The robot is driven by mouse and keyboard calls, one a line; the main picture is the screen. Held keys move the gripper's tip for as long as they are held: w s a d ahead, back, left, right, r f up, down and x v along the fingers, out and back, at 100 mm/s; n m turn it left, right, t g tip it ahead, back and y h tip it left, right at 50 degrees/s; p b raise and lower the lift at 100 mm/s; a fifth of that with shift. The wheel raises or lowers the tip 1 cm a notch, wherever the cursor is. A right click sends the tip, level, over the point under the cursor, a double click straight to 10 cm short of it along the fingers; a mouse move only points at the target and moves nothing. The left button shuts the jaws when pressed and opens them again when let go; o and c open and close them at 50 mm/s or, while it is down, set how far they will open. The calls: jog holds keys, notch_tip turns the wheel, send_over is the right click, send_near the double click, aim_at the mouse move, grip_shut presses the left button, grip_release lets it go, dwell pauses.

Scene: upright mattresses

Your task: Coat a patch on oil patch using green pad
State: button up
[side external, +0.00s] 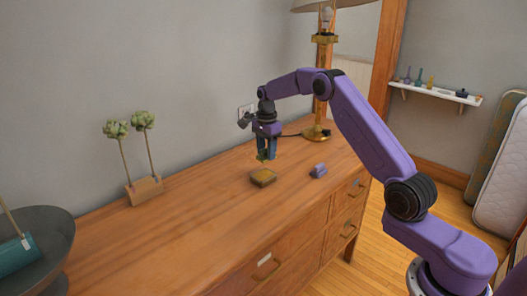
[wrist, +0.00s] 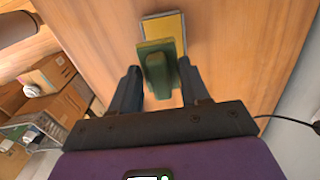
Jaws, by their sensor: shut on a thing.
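My gripper (side external: 266,148) is above the dresser top, shut on the green pad (side external: 262,156). In the wrist view the green pad (wrist: 157,60) sits between the dark fingers of my gripper (wrist: 160,82), its handle toward the wrist. The oil patch (side external: 263,176) is a small square block with a yellowish top, lying on the dresser just below the gripper. In the wrist view the oil patch (wrist: 165,28) shows yellow with a grey rim, partly hidden by the pad. In the side view the pad appears to be above the patch, with a small gap.
A purple block (side external: 319,171) lies right of the patch on the dresser top (side external: 200,225). A brass lamp (side external: 316,132) stands behind it. A wooden stand with two green plants (side external: 145,190) is at left, and a dark bowl (side external: 50,222) at far left. Bare wood lies between.

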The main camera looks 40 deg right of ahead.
send_over(299, 193)
notch_tip(299, 193, down, 3)
jog(key=shift+r, duration=0.1)
dwell(0.4)
notch_tip(299, 193, down, 5)
jog(key=shift+f, duration=0.1)
jog(key=shift+a, duration=3.7)
jog(key=shift+f, duration=0.65)
jog(key=shift+d, duration=3.9)
jog(key=shift+a, duration=0.1)
